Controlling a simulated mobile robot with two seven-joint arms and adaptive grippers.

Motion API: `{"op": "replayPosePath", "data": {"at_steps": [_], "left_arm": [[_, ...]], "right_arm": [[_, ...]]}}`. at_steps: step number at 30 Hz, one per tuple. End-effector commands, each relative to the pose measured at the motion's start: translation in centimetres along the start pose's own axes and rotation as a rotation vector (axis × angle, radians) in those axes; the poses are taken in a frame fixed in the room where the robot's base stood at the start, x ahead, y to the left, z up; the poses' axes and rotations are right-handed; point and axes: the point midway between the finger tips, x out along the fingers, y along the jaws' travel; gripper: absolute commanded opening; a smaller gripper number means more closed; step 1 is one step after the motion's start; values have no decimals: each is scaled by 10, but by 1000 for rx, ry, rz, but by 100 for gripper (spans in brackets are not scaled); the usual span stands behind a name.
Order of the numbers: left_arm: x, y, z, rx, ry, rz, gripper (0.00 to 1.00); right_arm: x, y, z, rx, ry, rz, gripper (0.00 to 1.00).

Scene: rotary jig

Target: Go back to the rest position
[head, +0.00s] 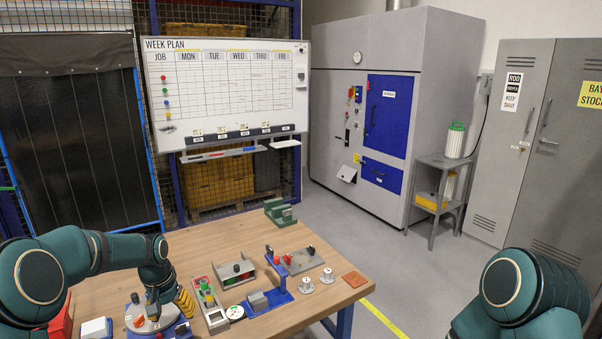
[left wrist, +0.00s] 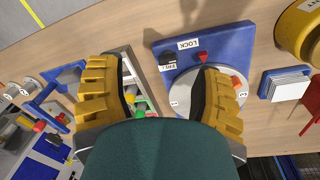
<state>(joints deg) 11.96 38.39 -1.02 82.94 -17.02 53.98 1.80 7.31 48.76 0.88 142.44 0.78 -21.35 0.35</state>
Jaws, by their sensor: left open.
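The rotary jig has a blue base (left wrist: 205,46) marked LOCK and a pale round disc (left wrist: 184,96) with numbers and an orange part. In the head view its disc (head: 146,324) is at the bottom left of the table, partly hidden by my arm. My left gripper (left wrist: 164,95) is open, its yellow fingers wide apart above the jig. No object shows held between them. In the head view the left gripper (head: 174,302) is bent down over the jig, with one yellow finger showing clearly. Only upper links of my right arm show; its gripper is out of view.
A grey tray with coloured buttons (head: 207,300), a blue stand (head: 279,296), a metal bracket (head: 233,272) and small round pieces (head: 327,275) stand right of the gripper. A yellow cylinder (left wrist: 302,32) and a box of white cards (left wrist: 285,84) are close to the jig.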

Motion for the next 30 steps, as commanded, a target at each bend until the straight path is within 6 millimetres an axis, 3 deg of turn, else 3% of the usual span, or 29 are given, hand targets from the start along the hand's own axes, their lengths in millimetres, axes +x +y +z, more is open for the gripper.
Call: {"op": "replayPosePath", "data": {"at_steps": [1, 5, 9, 13, 18, 21, 25, 30], "left_arm": [[22, 15, 9, 13, -2, 25, 66], [75, 55, 37, 35, 15, 96, 66], [134, 105, 91, 34, 35, 182, 66], [174, 142, 154, 8, 53, 239, 66], [197, 168, 231, -37, 73, 269, 66], [200, 173, 261, -55, 83, 269, 66], [200, 175, 281, -66, 92, 267, 66], [200, 175, 284, -70, 96, 266, 66]], "right_arm": [[1, 0, 0, -1, 0, -1, 47], [2, 0, 1, -2, -2, -1, 47], [4, 1, 2, -1, -4, -1, 47], [5, 2, 2, -2, -5, -1, 47], [7, 2, 4, -2, -7, -1, 47], [7, 3, 4, -3, -8, -1, 47], [8, 3, 4, -3, -8, -1, 47], [8, 3, 4, -3, -8, -1, 47]]}}
